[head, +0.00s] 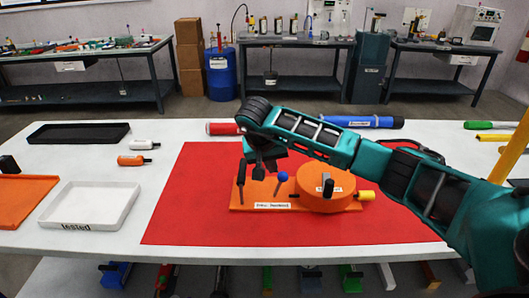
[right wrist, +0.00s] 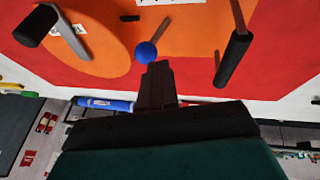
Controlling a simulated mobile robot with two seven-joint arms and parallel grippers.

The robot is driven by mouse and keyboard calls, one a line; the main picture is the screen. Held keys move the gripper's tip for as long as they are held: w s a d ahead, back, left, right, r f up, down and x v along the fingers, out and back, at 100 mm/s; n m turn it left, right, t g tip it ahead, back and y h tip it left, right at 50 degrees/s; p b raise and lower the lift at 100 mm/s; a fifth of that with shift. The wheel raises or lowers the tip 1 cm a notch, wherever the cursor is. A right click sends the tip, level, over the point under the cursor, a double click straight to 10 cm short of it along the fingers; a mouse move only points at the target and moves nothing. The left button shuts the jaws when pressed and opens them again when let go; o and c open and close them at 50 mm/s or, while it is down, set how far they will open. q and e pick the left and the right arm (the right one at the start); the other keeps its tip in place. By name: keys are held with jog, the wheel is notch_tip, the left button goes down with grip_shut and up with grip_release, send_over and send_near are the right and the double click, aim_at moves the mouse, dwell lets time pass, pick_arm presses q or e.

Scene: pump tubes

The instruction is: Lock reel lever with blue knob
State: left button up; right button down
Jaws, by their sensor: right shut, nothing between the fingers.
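The orange reel device (head: 285,205) sits on the red mat (head: 190,215). Its round orange reel (head: 322,190) is at the right. The lever with the blue knob (head: 282,177) stands left of the reel, and a black-handled lever (head: 241,173) stands farther left. My right gripper (head: 260,173) is shut and empty, between the black handle and the blue knob in the head view. In the right wrist view the shut fingers (right wrist: 158,76) appear right beside the blue knob (right wrist: 146,52); I cannot tell whether they touch. My left gripper is not in view.
A yellow knob (head: 366,196) is at the device's right end. A blue tube (head: 355,122) and a red-ended tube (head: 222,129) lie behind the mat. Left are a white "tested" tray (head: 88,205), a black tray (head: 80,134) and small white and orange parts. The mat's front is clear.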

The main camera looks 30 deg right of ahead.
jog(key=shift+s+d+f, duration=0.15)
jog(key=shift+d+f, duration=0.4)
jog(key=shift+f, duration=0.15)
jog(key=shift+s+d+f+t+y+b, duration=0.1)
jog(key=shift+s+d+t+y+b, duration=0.3)
jog(key=shift+y, duration=0.3)
jog(key=shift+s+d, duration=0.15)
jog(key=shift+d, duration=0.35)
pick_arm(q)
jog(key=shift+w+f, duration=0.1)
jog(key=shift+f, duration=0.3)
pick_arm(e)
jog(key=shift+a, duration=0.1)
jog(key=shift+a, duration=0.65)
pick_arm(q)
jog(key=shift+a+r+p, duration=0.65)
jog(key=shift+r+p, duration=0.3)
pick_arm(e)
notch_tip(320, 180, up, 13)
send_over(283, 173)
jog(key=s+a, duration=0.3)
jog(key=a, duration=0.3)
jog(key=shift+w+a+f, duration=0.15)
jog(key=shift+w, duration=0.05)
